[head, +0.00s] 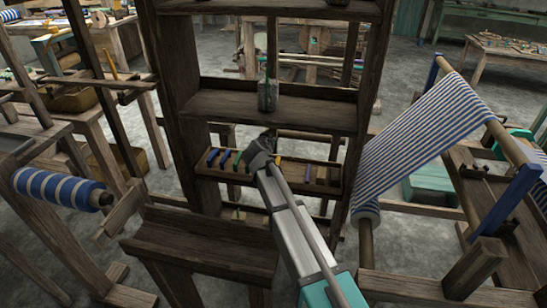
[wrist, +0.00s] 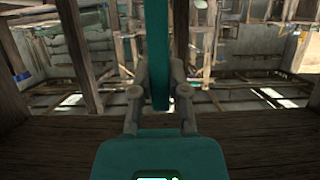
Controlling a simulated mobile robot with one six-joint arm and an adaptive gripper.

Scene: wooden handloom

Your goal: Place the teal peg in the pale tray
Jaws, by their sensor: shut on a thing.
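The teal peg (wrist: 157,50) stands upright in the wrist view, between the two fingers of my gripper (wrist: 158,85), which is shut on it. The peg's upper end runs out of that picture. In the head view my gripper (head: 262,146) is at the middle of the wooden rack, in front of a narrow peg shelf. The peg cannot be made out there, hidden by the gripper and arm. I cannot make out a pale tray in either view.
The narrow shelf (head: 325,187) holds several coloured pegs, including blue (head: 212,156), green (head: 237,158) and purple (head: 307,173) ones. A grey jar (head: 268,96) stands on the board above. Wooden posts flank the rack. Striped cloth (head: 420,135) stretches at the right.

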